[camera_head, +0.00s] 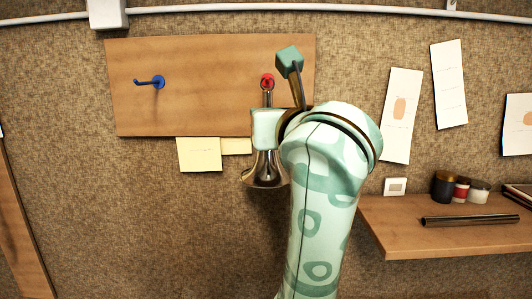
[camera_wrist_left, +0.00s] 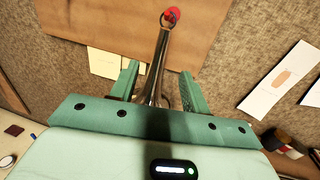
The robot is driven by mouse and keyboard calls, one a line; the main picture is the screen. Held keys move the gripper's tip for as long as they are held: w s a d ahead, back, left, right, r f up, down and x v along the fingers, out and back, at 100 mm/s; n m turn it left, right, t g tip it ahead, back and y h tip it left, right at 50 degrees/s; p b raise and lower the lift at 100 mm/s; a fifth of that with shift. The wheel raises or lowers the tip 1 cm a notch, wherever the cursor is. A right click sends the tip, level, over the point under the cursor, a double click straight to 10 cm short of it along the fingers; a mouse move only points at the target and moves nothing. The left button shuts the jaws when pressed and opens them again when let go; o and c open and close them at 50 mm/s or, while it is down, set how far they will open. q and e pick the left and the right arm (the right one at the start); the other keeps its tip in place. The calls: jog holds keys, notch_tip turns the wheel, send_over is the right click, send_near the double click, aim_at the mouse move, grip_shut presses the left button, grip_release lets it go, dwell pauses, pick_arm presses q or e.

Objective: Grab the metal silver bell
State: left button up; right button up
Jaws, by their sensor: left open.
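The silver bell (camera_head: 265,170) hangs by its narrow stem from a red hook (camera_head: 267,81) on the wooden board, its flared mouth downward. In the left wrist view the shiny bell (camera_wrist_left: 155,75) runs down from the red hook (camera_wrist_left: 171,16) between my two green fingers. My left gripper (camera_head: 267,130) is at the bell's stem, above the flare, and hides part of it. In the wrist view the left gripper (camera_wrist_left: 161,80) is open, with a finger on each side of the bell. Whether either finger touches it cannot be told. My right gripper is not in view.
The wooden board (camera_head: 200,85) carries an empty blue hook (camera_head: 152,82) at the left. Yellow notes (camera_head: 200,155) hang below it. A shelf (camera_head: 440,232) at the right holds jars (camera_head: 460,190) and a metal tube (camera_head: 470,221).

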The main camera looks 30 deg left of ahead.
aim_at(269, 104)
pick_arm(q)
jog(key=p+x, duration=0.2)
jog(key=x, duration=0.6)
jog(key=shift+w+a+r, duration=0.15)
jog(key=shift+w+a, duration=0.1)
jog(key=shift+a, duration=0.05)
jog(key=shift+w+a+r+p, duration=0.25)
jog(key=shift+w+p, duration=0.2)
jog(key=shift+p, duration=0.15)
jog(key=shift+w+a+r+p, duration=0.2)
jog(key=shift+w+p, duration=0.2)
jog(key=shift+p, duration=0.2)
jog(key=shift+f+x, duration=0.25)
jog(key=shift+x, duration=0.85)
jog(key=shift+w+a+f, duration=0.15)
jog(key=shift+a, duration=0.1)
jog(key=shift+d, duration=0.25)
jog(key=c, duration=0.6)
grip_shut()
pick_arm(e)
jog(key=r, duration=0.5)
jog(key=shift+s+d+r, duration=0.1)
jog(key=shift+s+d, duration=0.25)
